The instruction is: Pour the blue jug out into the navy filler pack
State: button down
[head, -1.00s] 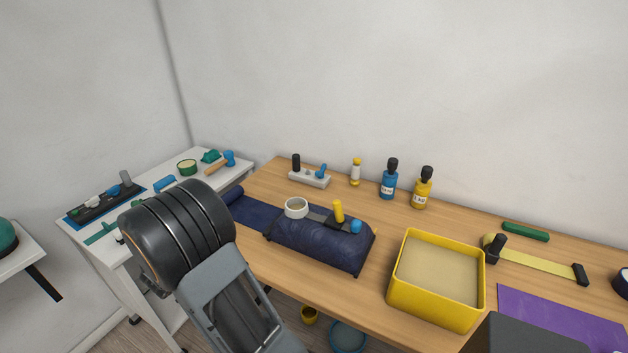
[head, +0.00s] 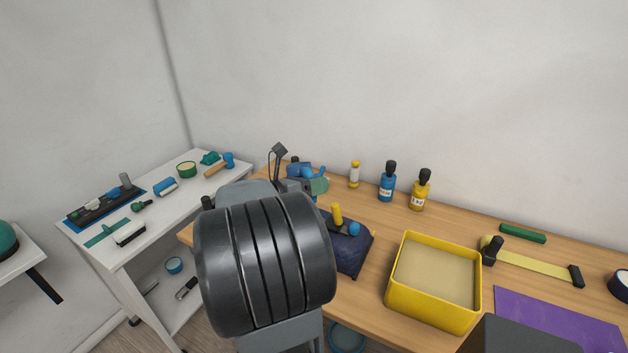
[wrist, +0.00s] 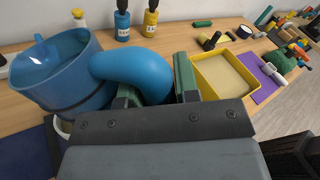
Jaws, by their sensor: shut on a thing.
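The blue jug (wrist: 62,92) shows large at the left of the wrist view, see-through and roughly upright. Its thick blue handle (wrist: 125,62) lies between the green-padded fingers of my gripper (wrist: 157,82), which is shut on it. In the head view my gripper (head: 308,184) is behind the navy filler pack (head: 354,260), with only a bit of blue showing beside it. The pack lies on the wooden table, its left part hidden by my arm. A white ring (wrist: 62,128) shows partly under the jug in the wrist view. I cannot tell how full the jug is.
A yellow bin (head: 432,310) stands right of the pack. A blue bottle (head: 388,184) and a yellow bottle (head: 421,191) stand at the back. A yellow peg (head: 337,213) and a blue knob (head: 354,229) sit on the pack. A white side table (head: 150,205) is at left.

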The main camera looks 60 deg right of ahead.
jog(key=n+p, duration=0.2)
jog(key=p, duration=0.1)
jog(key=shift+w+d+n+y, duration=0.15)
jog(key=shift+w+n+y, duration=0.1)
jog(key=shift+n+y, duration=0.05)
jog(key=n+p, duration=0.1)
jog(key=w+d+n+p, duration=0.1)
jog(key=n+p, duration=0.1)
jog(key=shift+w+d+f+y, duration=0.1)
jog(key=shift+w+f+y, duration=0.1)
jog(key=shift+f+y, duration=0.15)
jog(key=shift+f+b, duration=0.3)
jog(key=shift+b, duration=0.05)
jog(key=shift+s+r, duration=0.1)
jog(key=shift+w+r+n+g+p, duration=0.1)
jog(key=shift+w+n+g+p, duration=0.15)
jog(key=shift+p, duration=0.85)
jog(key=shift+w+d+r+n+y+p, duration=0.25)
jog(key=shift+w+d+r+n+p, duration=0.25)
jog(key=shift+p, duration=1.85)
dwell(2.8)
